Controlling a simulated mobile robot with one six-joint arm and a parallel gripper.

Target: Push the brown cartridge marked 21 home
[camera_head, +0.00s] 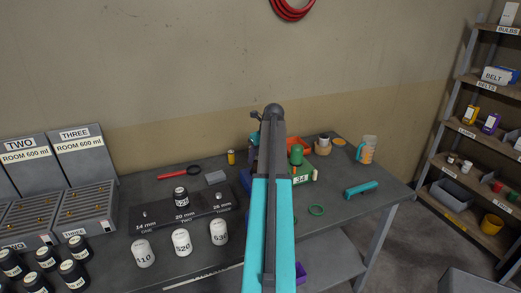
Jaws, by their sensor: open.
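I cannot make out a brown cartridge marked 21 in the head view. My own teal and grey arm rises through the middle of the picture and covers part of the workbench (152,257). My gripper does not show; the far end of the arm is hidden behind the nearer links. A box marked 34 (302,180) stands just right of the arm, with a green rounded object (296,154) beside it. A small brownish round holder (322,149) stands farther back; I see no 21 on it.
Grey cases (85,212) and black jars are at left.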

